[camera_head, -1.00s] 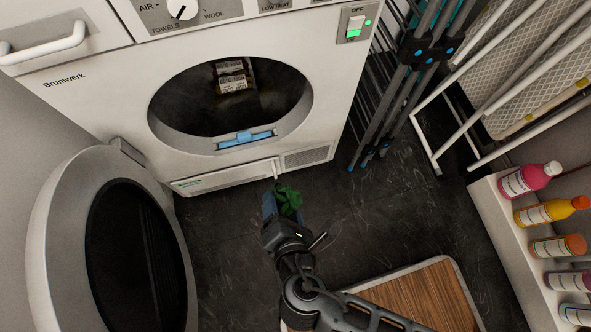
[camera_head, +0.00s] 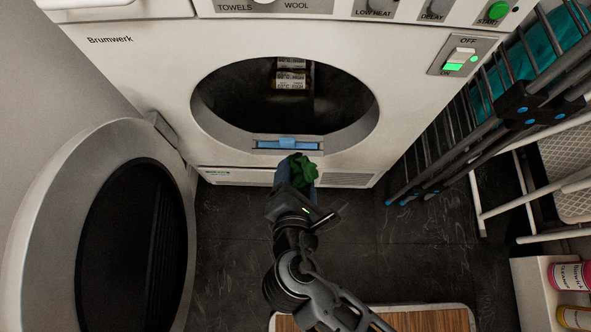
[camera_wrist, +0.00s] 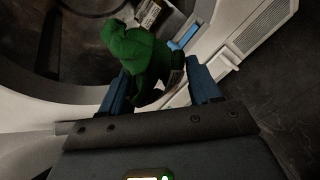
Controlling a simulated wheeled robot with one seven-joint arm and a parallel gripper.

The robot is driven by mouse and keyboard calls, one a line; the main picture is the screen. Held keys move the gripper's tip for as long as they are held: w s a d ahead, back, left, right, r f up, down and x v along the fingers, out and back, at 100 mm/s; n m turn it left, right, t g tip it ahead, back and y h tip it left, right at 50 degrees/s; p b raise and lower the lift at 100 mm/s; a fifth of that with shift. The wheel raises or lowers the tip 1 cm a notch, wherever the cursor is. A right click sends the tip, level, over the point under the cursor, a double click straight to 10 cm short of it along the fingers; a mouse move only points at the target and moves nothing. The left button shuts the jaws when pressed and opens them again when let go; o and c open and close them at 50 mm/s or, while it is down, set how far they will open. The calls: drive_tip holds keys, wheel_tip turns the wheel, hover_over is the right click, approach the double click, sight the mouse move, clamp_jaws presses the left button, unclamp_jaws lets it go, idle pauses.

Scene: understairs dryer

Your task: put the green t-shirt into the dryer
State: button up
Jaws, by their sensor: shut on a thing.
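The green t-shirt (camera_head: 303,169) is a crumpled bundle at the tip of my gripper (camera_head: 296,178). In the wrist view the green t-shirt (camera_wrist: 140,58) bulges out between the blue fingers of my gripper (camera_wrist: 160,92), which is shut on it. The white dryer (camera_head: 150,75) stands in front, with its round drum opening (camera_head: 240,100) uncovered. The round door (camera_head: 50,235) is swung open to the left. The t-shirt is in front of the dryer, just below the opening's lower rim in the head view. Part of the shirt is hidden by my gripper.
A blue strip (camera_head: 287,145) lies at the opening's lower rim. A label (camera_head: 291,78) shows inside the drum. A folded drying rack (camera_head: 500,115) stands on the right, beside a white shelf with bottles (camera_head: 570,276). Dark floor (camera_head: 410,255) is free between them.

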drive_tip(key=w+f+b, duration=0.1)
drive_tip(key=w, duration=1.2)
drive_tip(key=w+d+f+b, duration=0.1)
drive_tip(key=w+f+b, duration=0.1)
drive_tip(key=w, duration=1.2)
drive_tip(key=shift+f, duration=0.25)
drive_tip(key=shift+f+b, duration=0.1)
drive_tip(key=shift+b, duration=0.2)
drive_tip(key=shift+f+b, duration=2.25)
drive_tip(key=shift+f, duration=1.15)
drive_tip(key=o, duration=1.2)
